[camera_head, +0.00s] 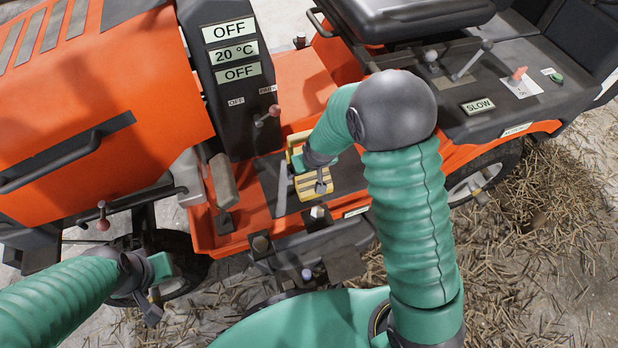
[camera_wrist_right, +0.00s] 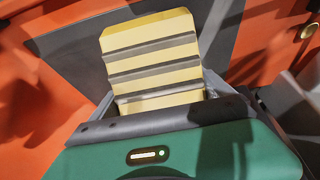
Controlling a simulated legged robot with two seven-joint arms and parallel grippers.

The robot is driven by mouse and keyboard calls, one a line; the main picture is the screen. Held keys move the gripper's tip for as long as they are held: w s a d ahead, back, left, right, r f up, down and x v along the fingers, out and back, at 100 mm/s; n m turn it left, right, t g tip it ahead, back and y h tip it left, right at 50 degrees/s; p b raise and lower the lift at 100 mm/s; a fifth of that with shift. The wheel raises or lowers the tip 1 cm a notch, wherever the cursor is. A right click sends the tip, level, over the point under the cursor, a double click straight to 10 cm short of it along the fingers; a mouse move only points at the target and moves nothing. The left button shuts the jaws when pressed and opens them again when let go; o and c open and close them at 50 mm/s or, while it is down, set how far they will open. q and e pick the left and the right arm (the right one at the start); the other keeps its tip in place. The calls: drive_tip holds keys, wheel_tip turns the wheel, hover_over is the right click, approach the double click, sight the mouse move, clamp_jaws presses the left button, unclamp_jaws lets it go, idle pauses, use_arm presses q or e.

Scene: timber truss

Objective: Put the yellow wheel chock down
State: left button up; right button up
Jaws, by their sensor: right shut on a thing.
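The yellow wheel chock (camera_head: 312,186), with dark ridges across its sloped face, is over the dark footplate (camera_head: 268,186) of the orange tractor in the head view. My right gripper (camera_head: 320,176) is shut on it and hides part of it. In the right wrist view the ridged face of the chock (camera_wrist_right: 155,62) shows beyond the gripper (camera_wrist_right: 160,108). I cannot tell whether the chock touches the footplate. My left gripper (camera_head: 150,308) is low at the left, away from the chock; its jaw opening is unclear.
A dark control column (camera_head: 238,130) with OFF labels stands left of the chock. A grey pedal (camera_head: 223,182) and a thin lever (camera_head: 282,188) are close by. The seat (camera_head: 415,18) is behind. Straw (camera_head: 520,250) covers the floor at right.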

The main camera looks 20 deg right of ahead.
sight(309, 174)
drive_tip(key=shift+f+b, duration=0.5)
drive_tip(key=shift+f, duration=1.15)
drive_tip(key=o, duration=1.7)
drive_tip(key=shift+r, duration=0.15)
